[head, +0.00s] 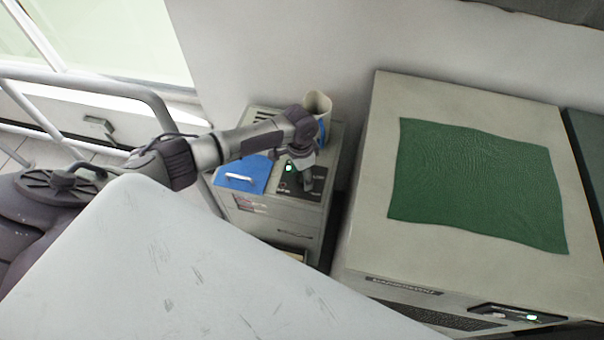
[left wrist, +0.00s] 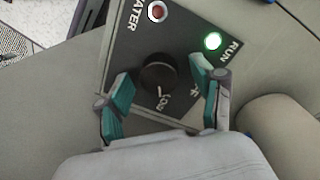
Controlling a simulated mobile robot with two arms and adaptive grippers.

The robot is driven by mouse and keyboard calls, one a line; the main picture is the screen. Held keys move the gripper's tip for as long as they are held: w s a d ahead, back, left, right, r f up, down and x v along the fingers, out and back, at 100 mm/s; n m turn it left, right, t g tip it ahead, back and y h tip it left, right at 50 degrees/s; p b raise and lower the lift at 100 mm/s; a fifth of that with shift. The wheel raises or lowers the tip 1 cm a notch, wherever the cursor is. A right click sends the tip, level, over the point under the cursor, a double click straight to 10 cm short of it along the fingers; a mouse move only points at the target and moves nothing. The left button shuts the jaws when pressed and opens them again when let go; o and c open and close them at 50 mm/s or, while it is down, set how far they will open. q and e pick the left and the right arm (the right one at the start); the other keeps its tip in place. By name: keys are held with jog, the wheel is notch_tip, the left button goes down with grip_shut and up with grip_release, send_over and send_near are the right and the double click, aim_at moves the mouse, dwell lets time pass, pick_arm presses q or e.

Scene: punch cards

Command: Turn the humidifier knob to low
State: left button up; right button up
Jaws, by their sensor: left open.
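The humidifier is a small grey cabinet (head: 285,222) in the head view, with a dark control panel (head: 318,186) on its top. In the left wrist view the black round knob (left wrist: 158,70) sits on the panel (left wrist: 185,32). Its white pointer mark is at the lower edge, near the "LOW" lettering; another label is partly hidden by a finger. My left gripper (left wrist: 161,84) is open, its teal-padded fingers on either side of the knob, with gaps visible. In the head view the left gripper (head: 303,168) is over the panel and hides part of it. My right gripper is not in view.
A green RUN light (left wrist: 212,41) glows and a red WATER light (left wrist: 157,11) is on the panel. A larger cabinet with a green cloth (head: 480,180) stands to the right.

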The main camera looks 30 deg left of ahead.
aim_at(301, 174)
pick_arm(q)
notch_tip(301, 174, up, 12)
jog(key=shift+w+a, duration=0.2)
jog(key=shift+a, duration=0.1)
dwell(0.5)
